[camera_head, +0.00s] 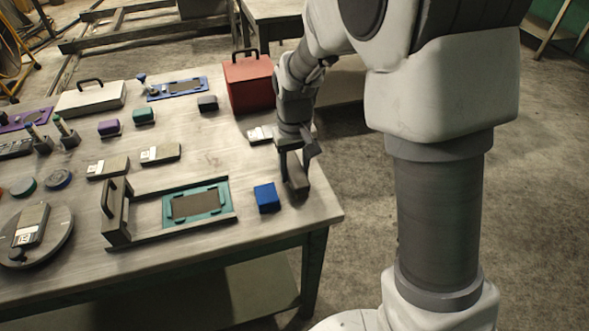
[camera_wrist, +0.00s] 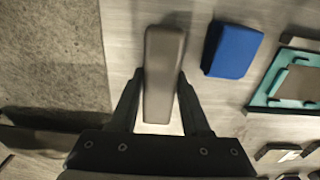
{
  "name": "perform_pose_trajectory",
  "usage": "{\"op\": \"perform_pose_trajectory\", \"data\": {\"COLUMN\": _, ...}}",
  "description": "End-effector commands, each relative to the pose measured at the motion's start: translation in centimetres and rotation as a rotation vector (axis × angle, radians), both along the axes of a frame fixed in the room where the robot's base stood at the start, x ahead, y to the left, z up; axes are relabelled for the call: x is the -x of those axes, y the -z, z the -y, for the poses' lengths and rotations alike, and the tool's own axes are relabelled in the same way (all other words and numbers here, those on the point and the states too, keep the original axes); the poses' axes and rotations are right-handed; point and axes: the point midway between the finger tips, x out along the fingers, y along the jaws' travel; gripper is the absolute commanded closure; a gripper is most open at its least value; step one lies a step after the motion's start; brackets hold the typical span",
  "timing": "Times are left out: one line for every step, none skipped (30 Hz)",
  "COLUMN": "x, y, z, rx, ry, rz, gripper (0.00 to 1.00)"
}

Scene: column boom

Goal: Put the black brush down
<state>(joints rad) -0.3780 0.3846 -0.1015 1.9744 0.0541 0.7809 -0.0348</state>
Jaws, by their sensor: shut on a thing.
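My gripper (camera_head: 292,165) is low over the right end of the table (camera_head: 265,222), close to its edge. It is shut on the black brush (camera_wrist: 163,60), a long dark grey-brown block with rounded ends between the two fingers in the wrist view. In the head view the brush (camera_head: 297,187) shows as a dark block under the gripper, at or just above the tabletop; I cannot tell whether it touches. The fingers hide part of its sides.
A blue block (camera_head: 267,197) lies just left of the brush, apart from it. Beyond it is a teal-framed plate (camera_head: 226,191) in a dark handled fixture (camera_head: 117,212). A light-ended block (camera_head: 258,134) and a red box (camera_head: 248,84) stand behind my gripper. The table edge is close.

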Motion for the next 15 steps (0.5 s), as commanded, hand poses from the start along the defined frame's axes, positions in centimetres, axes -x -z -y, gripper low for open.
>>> {"op": "perform_pose_trajectory", "data": {"x": -0.03, "y": -0.13, "z": -0.01, "rx": -0.001, "ry": 0.0, "rz": 0.002, "gripper": 1.0}}
{"op": "perform_pose_trajectory", "data": {"x": -0.03, "y": -0.14, "z": -0.01, "rx": -0.001, "ry": 0.0, "rz": 0.002, "gripper": 1.0}}
{"op": "perform_pose_trajectory", "data": {"x": -0.03, "y": -0.15, "z": -0.01, "rx": 0.0, "ry": 0.0, "rz": 0.001, "gripper": 1.0}}
{"op": "perform_pose_trajectory", "data": {"x": -0.03, "y": -0.15, "z": 0.0, "rx": 0.0, "ry": 0.0, "rz": 0.001, "gripper": 1.0}}
{"op": "perform_pose_trajectory", "data": {"x": -0.02, "y": -0.13, "z": 0.0, "rx": 0.0, "ry": 0.0, "rz": 0.001, "gripper": 1.0}}
{"op": "perform_pose_trajectory", "data": {"x": -0.02, "y": -0.04, "z": 0.0, "rx": 0.0, "ry": 0.0, "rz": 0.001, "gripper": 1.0}}
{"op": "perform_pose_trajectory", "data": {"x": -0.01, "y": 0.07, "z": 0.01, "rx": 0.0, "ry": 0.0, "rz": 0.001, "gripper": 1.0}}
{"op": "perform_pose_trajectory", "data": {"x": -0.01, "y": 0.19, "z": 0.01, "rx": 0.0, "ry": 0.001, "rz": 0.001, "gripper": 1.0}}
{"op": "perform_pose_trajectory", "data": {"x": -0.02, "y": 0.32, "z": 0.02, "rx": 0.0, "ry": 0.001, "rz": 0.001, "gripper": 1.0}}
{"op": "perform_pose_trajectory", "data": {"x": -0.01, "y": 0.25, "z": 0.02, "rx": 0.0, "ry": 0.001, "rz": 0.001, "gripper": 0.49}}
{"op": "perform_pose_trajectory", "data": {"x": -0.01, "y": 0.21, "z": 0.02, "rx": 0.0, "ry": 0.001, "rz": 0.001, "gripper": 0.44}}
{"op": "perform_pose_trajectory", "data": {"x": -0.01, "y": 0.2, "z": 0.02, "rx": 0.0, "ry": 0.001, "rz": 0.001, "gripper": 0.37}}
{"op": "perform_pose_trajectory", "data": {"x": -0.01, "y": 0.2, "z": 0.02, "rx": 0.0, "ry": 0.001, "rz": 0.0, "gripper": 0.31}}
{"op": "perform_pose_trajectory", "data": {"x": -0.01, "y": 0.2, "z": 0.02, "rx": 0.0, "ry": 0.001, "rz": 0.0, "gripper": 0.26}}
{"op": "perform_pose_trajectory", "data": {"x": -0.01, "y": 0.2, "z": 0.02, "rx": 0.0, "ry": 0.001, "rz": 0.0, "gripper": 0.23}}
